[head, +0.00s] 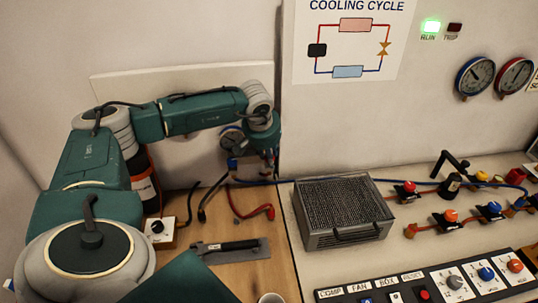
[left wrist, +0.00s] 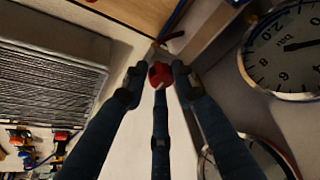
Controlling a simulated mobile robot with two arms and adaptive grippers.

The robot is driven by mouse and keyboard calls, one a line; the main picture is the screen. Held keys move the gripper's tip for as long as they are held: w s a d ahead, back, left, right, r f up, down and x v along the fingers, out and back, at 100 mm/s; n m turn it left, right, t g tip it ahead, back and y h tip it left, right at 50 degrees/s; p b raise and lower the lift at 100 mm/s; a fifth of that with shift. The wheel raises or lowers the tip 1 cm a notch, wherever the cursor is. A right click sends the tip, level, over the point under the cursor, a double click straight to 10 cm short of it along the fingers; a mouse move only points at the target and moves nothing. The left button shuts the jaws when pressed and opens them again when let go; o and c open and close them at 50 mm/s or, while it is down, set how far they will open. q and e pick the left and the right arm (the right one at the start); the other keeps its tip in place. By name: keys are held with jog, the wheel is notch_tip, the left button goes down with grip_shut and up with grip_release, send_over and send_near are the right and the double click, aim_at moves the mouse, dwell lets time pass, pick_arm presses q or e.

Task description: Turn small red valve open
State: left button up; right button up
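A small red knob (left wrist: 160,75) shows in the left wrist view, between and just beyond the fingertips of my left gripper (left wrist: 158,78). Dark fingers stand on both sides of it and a third finger comes up from below, partly covering it. The side fingertips look spread apart around the knob; I cannot tell whether any finger touches it. In the head view, my left gripper (head: 264,165) points down close to the wall, beside a gauge (head: 232,138) with a blue and red body under it. There the gripper hides the knob. My right gripper is not in view.
Red and black hoses (head: 255,212) hang below the gauge onto the wooden top. A grey metal box (head: 342,212) stands right of the arm. Several coloured valves (head: 451,216) and a switch panel (head: 440,285) lie further right. A gauge face (left wrist: 285,48) is close beside the fingers.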

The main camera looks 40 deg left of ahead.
pick_arm(q)
jog(key=shift+w+a+r, duration=0.1)
jog(key=shift+a+r, duration=0.05)
jog(key=shift+n, duration=0.4)
jog(key=n, duration=0.1)
jog(key=n+y+b, duration=0.1)
jog(key=n, duration=0.1)
jog(key=shift+w+g, duration=0.2)
jog(key=shift+g, duration=0.1)
jog(key=n+g+y, duration=0.1)
jog(key=n, duration=0.2)
jog(key=shift+w+r+n+b, duration=0.1)
jog(key=shift+r+n+b, duration=0.05)
jog(key=shift+n+b, duration=0.15)
jog(key=n+g, duration=0.1)
jog(key=n, duration=0.2)
jog(key=n+g, duration=0.1)
jog(key=n, duration=0.2)
jog(key=shift+w+y, duration=0.2)
jog(key=shift+y, duration=0.2)
jog(key=n+g, duration=0.2)
jog(key=n, duration=0.2)
jog(key=shift+n, duration=0.5)
